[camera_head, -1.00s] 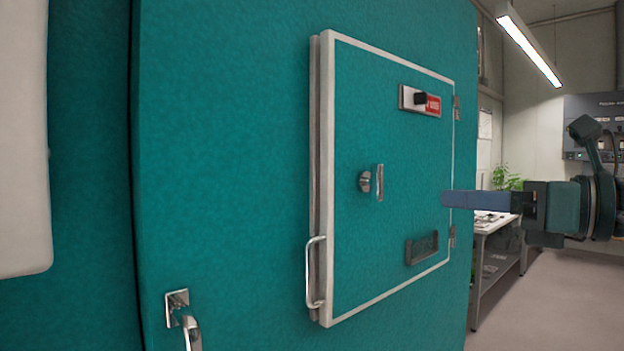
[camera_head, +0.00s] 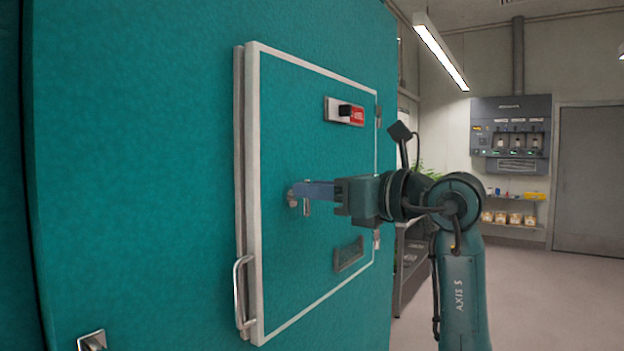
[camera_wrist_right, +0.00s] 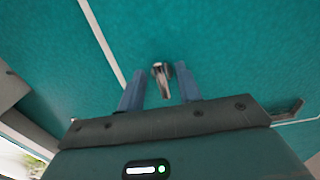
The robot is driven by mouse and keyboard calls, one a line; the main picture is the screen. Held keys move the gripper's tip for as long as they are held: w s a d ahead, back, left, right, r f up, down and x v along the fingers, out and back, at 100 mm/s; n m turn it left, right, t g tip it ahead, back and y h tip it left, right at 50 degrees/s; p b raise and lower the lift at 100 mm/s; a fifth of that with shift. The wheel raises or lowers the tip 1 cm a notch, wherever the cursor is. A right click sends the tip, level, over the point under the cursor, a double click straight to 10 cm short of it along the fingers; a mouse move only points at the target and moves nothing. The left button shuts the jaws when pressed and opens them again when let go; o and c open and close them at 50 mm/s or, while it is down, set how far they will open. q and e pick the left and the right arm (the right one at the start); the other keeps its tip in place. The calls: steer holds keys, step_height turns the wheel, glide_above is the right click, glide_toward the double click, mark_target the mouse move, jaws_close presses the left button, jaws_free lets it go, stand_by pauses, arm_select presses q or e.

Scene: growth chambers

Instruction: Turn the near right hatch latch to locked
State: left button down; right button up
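The hatch (camera_head: 310,150) is a teal panel with a pale frame on a teal chamber wall. Its latch (camera_head: 292,198) is a small metal knob with a short lever, near the middle of the panel. The lever's lower end shows below my right gripper's fingers and looks upright; the rest is partly hidden. My right gripper (camera_head: 302,190) is at the latch. In the right wrist view the blue fingers (camera_wrist_right: 160,88) are open, one on each side of the latch lever (camera_wrist_right: 162,82), with gaps visible. My left gripper is out of view.
A metal pull handle (camera_head: 242,292) is at the hatch's left edge. A bench (camera_head: 408,255) and open floor lie to the right.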

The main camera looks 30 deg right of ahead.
steer(key=shift+w+a, duration=0.3)
steer(key=shift+w, duration=0.35)
steer(key=shift+c, duration=0.5)
jaws_close()
